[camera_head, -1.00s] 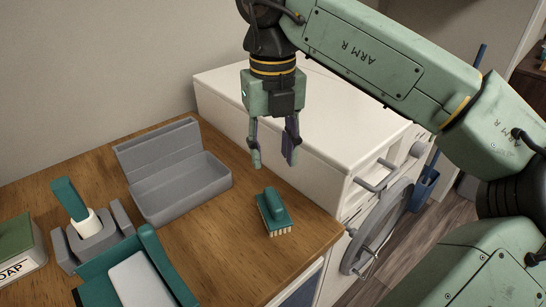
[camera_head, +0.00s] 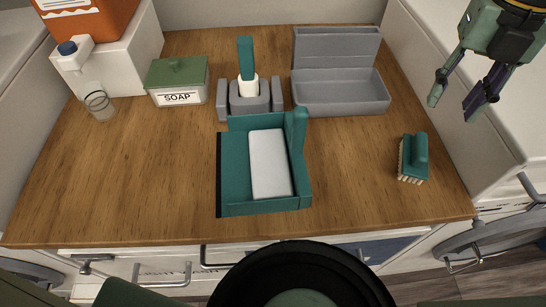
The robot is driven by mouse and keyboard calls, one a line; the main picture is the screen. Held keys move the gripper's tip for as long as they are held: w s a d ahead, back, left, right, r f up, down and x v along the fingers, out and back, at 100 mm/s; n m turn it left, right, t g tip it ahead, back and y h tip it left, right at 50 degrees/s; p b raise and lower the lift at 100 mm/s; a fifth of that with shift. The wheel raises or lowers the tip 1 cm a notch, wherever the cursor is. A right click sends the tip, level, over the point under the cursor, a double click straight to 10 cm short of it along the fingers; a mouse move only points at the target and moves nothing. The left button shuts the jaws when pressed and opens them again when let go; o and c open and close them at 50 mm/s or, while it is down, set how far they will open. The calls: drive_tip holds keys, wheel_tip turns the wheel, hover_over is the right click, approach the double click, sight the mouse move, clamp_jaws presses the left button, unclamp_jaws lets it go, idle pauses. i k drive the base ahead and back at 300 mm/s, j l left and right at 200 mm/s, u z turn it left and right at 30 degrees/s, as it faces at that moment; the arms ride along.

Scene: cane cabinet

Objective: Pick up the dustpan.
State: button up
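The teal dustpan (camera_head: 235,180) lies on the wooden counter near its front middle, with a raised wall along its right side and back. A white block (camera_head: 269,163) lies in it. A teal handle (camera_head: 246,58) with a white collar stands upright in a grey holder just behind the dustpan; I cannot tell whether it belongs to the dustpan. My gripper (camera_head: 454,98) is at the upper right, pointing down, with its fingers apart and nothing between them. It is well to the right of the dustpan, near the white appliance.
A teal brush (camera_head: 413,158) lies on the counter (camera_head: 150,175) at the right. A grey open box (camera_head: 340,92) and a soap box (camera_head: 178,82) stand behind. A white jug (camera_head: 80,62) and glass (camera_head: 98,103) are at the left. The counter's left front is clear.

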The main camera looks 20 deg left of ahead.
sight(261, 167)
drive_tip(key=k, duration=1)
